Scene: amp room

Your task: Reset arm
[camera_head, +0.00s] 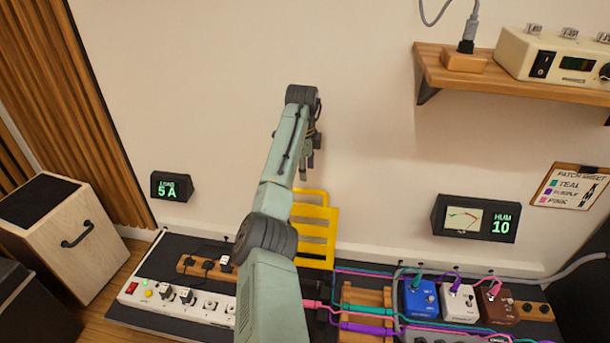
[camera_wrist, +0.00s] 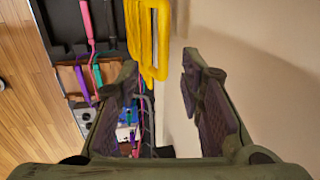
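My gripper (camera_wrist: 163,95) is open and empty in the wrist view, with its two fingers wide apart and nothing between the tips. In the head view my gripper (camera_head: 308,165) points down beside the wall, above the yellow rack (camera_head: 317,213). My arm reaches up from the bottom middle and hides part of the table. The yellow rack also shows in the wrist view (camera_wrist: 163,40), beyond the fingertips.
A white power strip (camera_head: 200,306) with several plugs lies at the lower left. Blue (camera_head: 420,300), white (camera_head: 458,303) and brown (camera_head: 500,305) pedals with cables stand at the right. A wooden shelf (camera_head: 500,80) juts out at upper right. The wall beside my gripper is bare.

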